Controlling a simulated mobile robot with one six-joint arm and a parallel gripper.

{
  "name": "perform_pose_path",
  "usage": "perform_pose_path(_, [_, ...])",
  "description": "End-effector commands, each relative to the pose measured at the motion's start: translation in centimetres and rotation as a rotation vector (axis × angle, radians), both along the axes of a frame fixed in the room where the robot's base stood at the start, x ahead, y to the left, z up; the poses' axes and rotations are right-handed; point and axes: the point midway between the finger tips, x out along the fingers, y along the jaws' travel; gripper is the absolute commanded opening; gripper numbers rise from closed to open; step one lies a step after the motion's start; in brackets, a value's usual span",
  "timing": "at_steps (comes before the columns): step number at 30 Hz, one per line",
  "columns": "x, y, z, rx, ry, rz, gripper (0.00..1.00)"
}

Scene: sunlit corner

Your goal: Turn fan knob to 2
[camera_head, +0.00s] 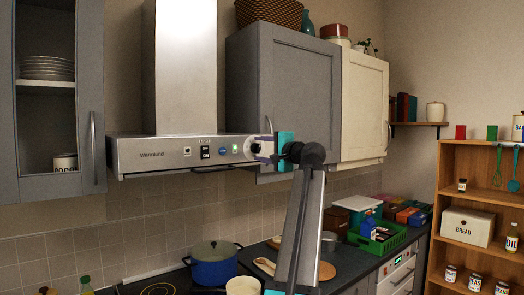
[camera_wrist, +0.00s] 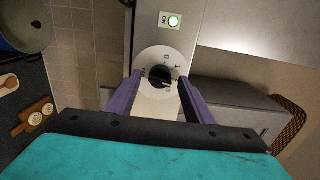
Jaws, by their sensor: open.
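The range hood (camera_head: 165,153) has a control panel on its front. At its right end is the fan knob (camera_wrist: 160,75), dark and round on a white dial plate (camera_wrist: 150,56). The dial plate also shows in the head view (camera_head: 250,147), partly hidden behind my gripper. A 0 and a 1 can be made out on the dial; I cannot tell the knob's setting for sure. My gripper (camera_wrist: 160,80) is open, with its purple fingers on either side of the knob. I cannot tell whether they touch it. In the head view my gripper (camera_head: 263,149) is at the panel's right end.
A lit green button (camera_wrist: 173,21) is beside the dial. A grey cabinet (camera_head: 290,95) is close on the right. Below are a blue pot (camera_head: 212,268) on the hob, a green crate (camera_head: 375,243) and a wooden shelf (camera_head: 480,200) at far right.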

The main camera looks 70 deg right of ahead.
Motion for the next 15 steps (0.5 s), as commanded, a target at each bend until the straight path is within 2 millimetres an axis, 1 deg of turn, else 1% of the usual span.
perform_pose_path(8, [-2.2, 1.4, -0.3, -0.001, 0.000, -0.002, 0.47])
perform_pose_path(15, [-5.5, 3.5, -0.2, -0.002, -0.001, -0.003, 0.47])
